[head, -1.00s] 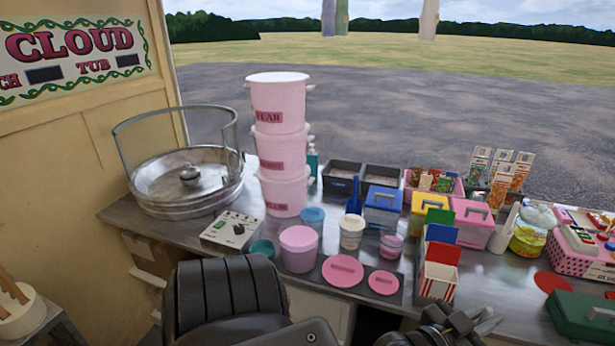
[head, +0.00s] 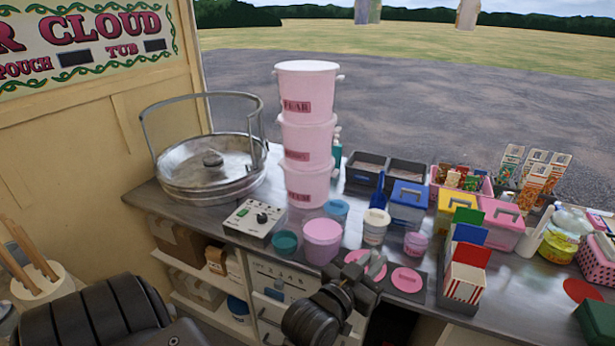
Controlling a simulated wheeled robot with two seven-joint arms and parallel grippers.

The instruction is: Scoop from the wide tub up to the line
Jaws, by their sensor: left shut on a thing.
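A blue scoop (head: 378,192) stands upright among the tubs, its lower end hidden. A pink tub (head: 322,245) stands near the counter's front edge, and a cream tub (head: 375,228) and a small pink tub (head: 415,246) stand to its right. I cannot tell which is the wide tub, and I see no fill line. My left gripper (head: 368,270) is in front of a large pink disc (head: 378,257) on a dark mat and partly covers it. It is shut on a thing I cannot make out. My right gripper is not in view.
Stacked pink tubs (head: 306,135) rise behind the pink tub. A metal floss machine (head: 212,170) and a control box (head: 254,218) stand left. Dark bins (head: 366,172), coloured boxes and a striped carton (head: 464,275) stand right. A smaller pink disc (head: 407,280) lies on the mat.

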